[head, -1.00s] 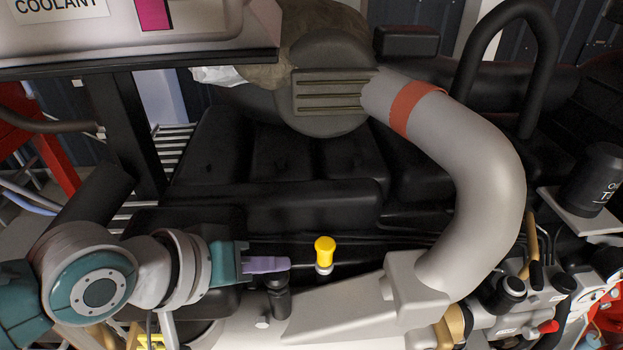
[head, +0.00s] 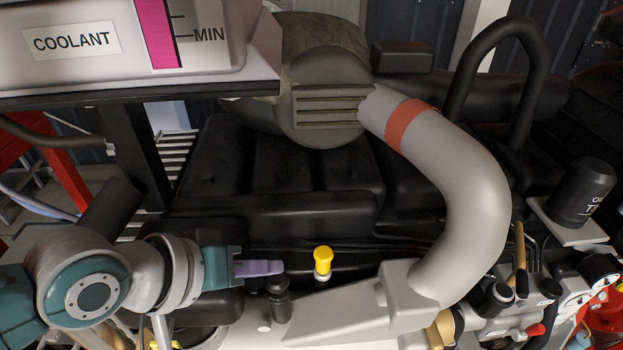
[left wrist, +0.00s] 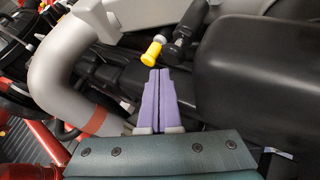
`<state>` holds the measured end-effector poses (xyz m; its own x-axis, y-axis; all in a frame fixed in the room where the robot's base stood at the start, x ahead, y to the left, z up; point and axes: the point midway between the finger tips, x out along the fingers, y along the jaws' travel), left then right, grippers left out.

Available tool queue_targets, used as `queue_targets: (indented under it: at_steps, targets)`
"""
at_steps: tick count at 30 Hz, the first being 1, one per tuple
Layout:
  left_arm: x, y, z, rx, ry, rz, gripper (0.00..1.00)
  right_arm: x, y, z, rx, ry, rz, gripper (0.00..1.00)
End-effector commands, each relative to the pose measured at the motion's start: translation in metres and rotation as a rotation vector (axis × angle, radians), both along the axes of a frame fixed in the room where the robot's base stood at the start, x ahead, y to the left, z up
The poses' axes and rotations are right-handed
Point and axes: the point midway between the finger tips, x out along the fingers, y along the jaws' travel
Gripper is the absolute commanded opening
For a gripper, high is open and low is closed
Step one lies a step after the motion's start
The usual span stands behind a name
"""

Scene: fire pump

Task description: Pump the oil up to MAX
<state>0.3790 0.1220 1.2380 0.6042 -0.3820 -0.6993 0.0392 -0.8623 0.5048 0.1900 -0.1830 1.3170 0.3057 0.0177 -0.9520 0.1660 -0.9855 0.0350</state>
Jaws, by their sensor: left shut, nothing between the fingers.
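My left gripper (head: 280,268) comes in from the left in the head view. Its purple fingers are shut with nothing between them, and they show closed together in the left wrist view (left wrist: 166,72). A yellow-capped knob (head: 323,257) stands just right of the fingertips, apart from them in the picture; it also shows ahead of them in the left wrist view (left wrist: 152,52). A short black post (head: 278,298) stands just below the fingertips in the head view; I cannot tell if they touch. A black canister with partly readable lettering (head: 582,190) stands at far right. No MAX mark is readable. My right gripper is out of view.
A coolant tank (head: 110,75) with a magenta level strip and MIN mark overhangs at upper left. A thick grey pipe (head: 465,190) with a red band curves down at right. Black engine covers (head: 290,205) lie behind the knob. Gauges and valves crowd the lower right.

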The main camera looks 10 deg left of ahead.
Motion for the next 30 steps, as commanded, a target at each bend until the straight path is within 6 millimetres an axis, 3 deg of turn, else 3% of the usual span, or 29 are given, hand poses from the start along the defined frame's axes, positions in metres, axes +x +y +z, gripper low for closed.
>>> queue_targets:
  at_steps: [1, 9, 30]
  targets:
    - [0.000, 0.000, 0.012, -0.001, -0.001, 0.001, 0.00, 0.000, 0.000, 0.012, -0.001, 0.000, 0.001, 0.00]
    - [0.000, -0.001, 0.037, -0.003, -0.002, 0.000, 0.00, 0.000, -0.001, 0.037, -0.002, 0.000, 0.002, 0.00]
    - [0.001, -0.001, 0.036, -0.002, -0.003, -0.001, 0.00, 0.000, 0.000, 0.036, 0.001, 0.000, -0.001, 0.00]
